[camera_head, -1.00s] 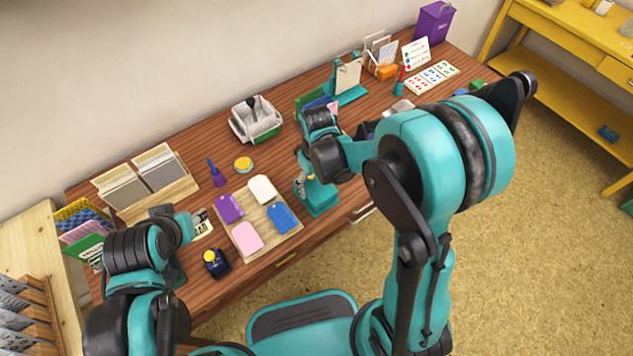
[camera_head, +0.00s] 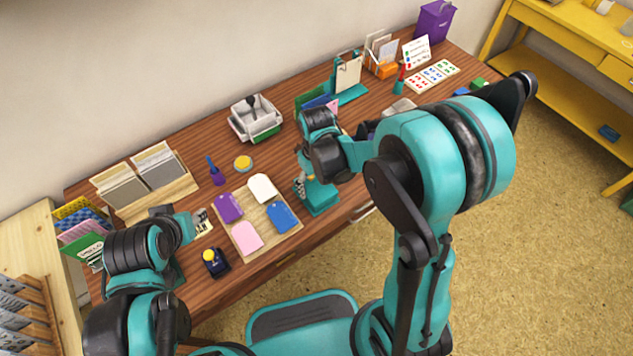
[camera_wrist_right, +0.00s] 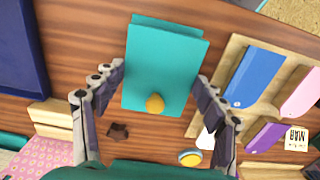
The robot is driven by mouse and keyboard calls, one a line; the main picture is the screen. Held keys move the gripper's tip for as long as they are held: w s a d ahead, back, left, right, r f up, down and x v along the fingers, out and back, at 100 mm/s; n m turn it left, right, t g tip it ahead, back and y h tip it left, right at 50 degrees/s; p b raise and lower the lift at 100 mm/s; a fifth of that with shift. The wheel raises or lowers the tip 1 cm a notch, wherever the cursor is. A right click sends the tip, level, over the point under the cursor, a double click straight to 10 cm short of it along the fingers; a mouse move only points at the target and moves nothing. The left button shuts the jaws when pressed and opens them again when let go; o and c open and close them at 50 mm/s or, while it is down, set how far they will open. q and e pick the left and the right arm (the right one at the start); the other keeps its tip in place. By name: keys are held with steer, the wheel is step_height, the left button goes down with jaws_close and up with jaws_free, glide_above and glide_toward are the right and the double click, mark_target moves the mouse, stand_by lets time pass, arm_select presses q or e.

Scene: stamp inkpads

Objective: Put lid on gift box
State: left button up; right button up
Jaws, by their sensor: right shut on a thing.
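A teal rectangular thing (camera_head: 318,197) is at the table's front edge, right of the tag board. In the right wrist view the same teal thing (camera_wrist_right: 165,65) shows as two slightly offset layers with an orange knob. I cannot tell lid from box for certain. My right gripper (camera_wrist_right: 162,82) is shut on this teal thing, one finger at each side. In the head view my right gripper (camera_head: 308,165) is just above it, partly hidden by its wrist. My left gripper (camera_head: 201,216) is near a small printed card left of the tag board; its finger opening is unclear.
A wooden board (camera_head: 240,205) with purple, white, blue and pink tags lies beside the teal thing. A yellow inkpad (camera_head: 243,163), a purple stamp (camera_head: 216,174) and a white tray (camera_head: 255,120) are behind. A dark stamp (camera_head: 215,263) stands at the front.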

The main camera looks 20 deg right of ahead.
stand_by(0.4)
steer(key=o, duration=1)
steer(key=shift+o, duration=0.6)
steer(key=shift+r+p, duration=2.7)
steer(key=shift+r, duration=0.8)
